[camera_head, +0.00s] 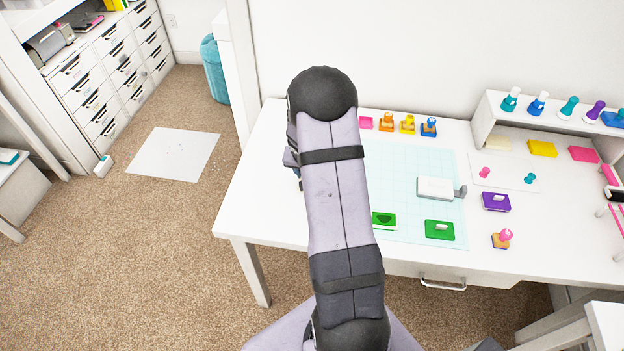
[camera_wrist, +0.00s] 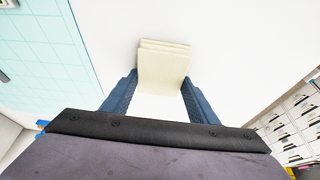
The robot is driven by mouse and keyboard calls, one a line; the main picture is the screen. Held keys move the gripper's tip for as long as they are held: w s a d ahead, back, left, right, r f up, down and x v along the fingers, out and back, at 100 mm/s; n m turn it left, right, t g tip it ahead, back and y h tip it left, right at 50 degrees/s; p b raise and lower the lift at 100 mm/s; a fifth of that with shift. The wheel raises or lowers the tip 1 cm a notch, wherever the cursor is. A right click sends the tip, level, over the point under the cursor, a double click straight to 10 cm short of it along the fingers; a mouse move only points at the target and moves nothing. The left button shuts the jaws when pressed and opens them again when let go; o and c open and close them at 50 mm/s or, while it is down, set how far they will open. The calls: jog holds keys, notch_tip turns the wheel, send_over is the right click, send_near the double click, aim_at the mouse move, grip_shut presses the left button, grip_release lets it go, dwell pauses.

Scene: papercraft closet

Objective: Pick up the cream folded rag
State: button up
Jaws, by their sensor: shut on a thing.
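The cream folded rag (camera_wrist: 164,65) shows in the wrist view as a small layered pad between the two blue fingers of my gripper (camera_wrist: 160,78). The fingers are shut on it, one at each side, and its far end sticks out past the fingertips. White tabletop lies beyond it; I cannot tell whether the rag touches the table or is just above it. In the head view my arm covers the rag, and only a dark bit of my gripper (camera_head: 291,158) shows at the arm's left edge.
The white table (camera_head: 262,205) holds a pale blue cutting mat (camera_head: 440,165) with green stampers and a white block. Several stamps stand along the back. A small shelf (camera_head: 540,118) at right holds more stamps, with cream, yellow and pink pads beneath. The table's left end looks clear.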

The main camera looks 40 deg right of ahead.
jog(key=shift+r, duration=0.1)
jog(key=shift+r+p, duration=0.15)
jog(key=shift+p, duration=0.25)
notch_tip(320, 180, up, 10)
jog(key=shift+p, duration=0.35)
jog(key=shift+o, duration=1.4)
jog(key=shift+c, duration=1)
jog(key=s+d+f+p, duration=0.1)
jog(key=s+d+p, duration=0.1)
jog(key=s, duration=0.5)
jog(key=s+d+f+p, duration=0.1)
jog(key=s+d+p, duration=0.2)
jog(key=s, duration=0.5)
jog(key=s+d+p, duration=0.3)
jog(key=s+p, duration=0.1)
jog(key=s, duration=0.3)
jog(key=shift+s+f, duration=0.4)
